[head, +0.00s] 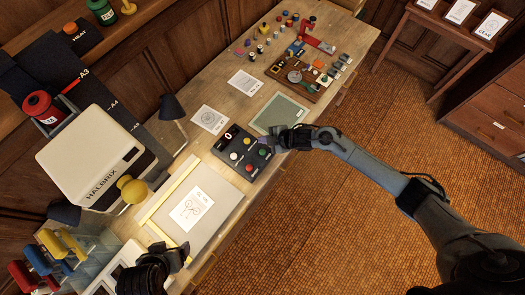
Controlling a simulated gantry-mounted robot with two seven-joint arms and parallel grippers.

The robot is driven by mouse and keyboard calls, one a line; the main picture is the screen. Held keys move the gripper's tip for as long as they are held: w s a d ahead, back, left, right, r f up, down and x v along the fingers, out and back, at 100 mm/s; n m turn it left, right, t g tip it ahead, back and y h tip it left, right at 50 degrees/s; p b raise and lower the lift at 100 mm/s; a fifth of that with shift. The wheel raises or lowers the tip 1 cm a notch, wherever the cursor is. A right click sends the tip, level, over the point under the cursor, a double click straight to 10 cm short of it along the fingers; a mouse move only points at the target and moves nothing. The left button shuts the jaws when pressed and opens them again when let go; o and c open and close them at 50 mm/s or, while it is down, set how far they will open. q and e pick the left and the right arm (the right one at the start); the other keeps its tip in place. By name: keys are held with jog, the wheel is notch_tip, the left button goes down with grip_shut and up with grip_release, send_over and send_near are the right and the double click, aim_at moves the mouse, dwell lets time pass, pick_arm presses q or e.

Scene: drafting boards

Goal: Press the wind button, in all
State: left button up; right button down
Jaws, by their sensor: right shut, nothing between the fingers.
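A dark button panel (220,151) lies on the long wooden desk. It carries a white button (233,156), a yellow button (246,142), a green button (249,167), a red button (262,152) and a small display (228,134) that seems to read 0. The button labels are too small to read, so I cannot tell which is the wind button. My left gripper (172,249) looks open and empty at the desk's near end.
A drawing board (224,208) with a sheet lies left of my right gripper. A green mat (283,113) lies beyond the panel. A cream HALBRIX machine (90,155) and a dark lamp (172,107) stand at the left. Small items crowd the desk's far end.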

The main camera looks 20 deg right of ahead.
jog(key=b, duration=0.7)
send_over(264, 153)
notch_tip(264, 153, down, 8)
jog(key=shift+r, duration=0.1)
jog(key=shift+f, duration=0.4)
jog(key=shift+d, duration=0.1)
dwell(0.4)
dwell(0.7)
jog(key=shift+f, duration=0.15)
jog(key=shift+f+b, duration=0.3)
jog(key=shift+b, duration=0.1)
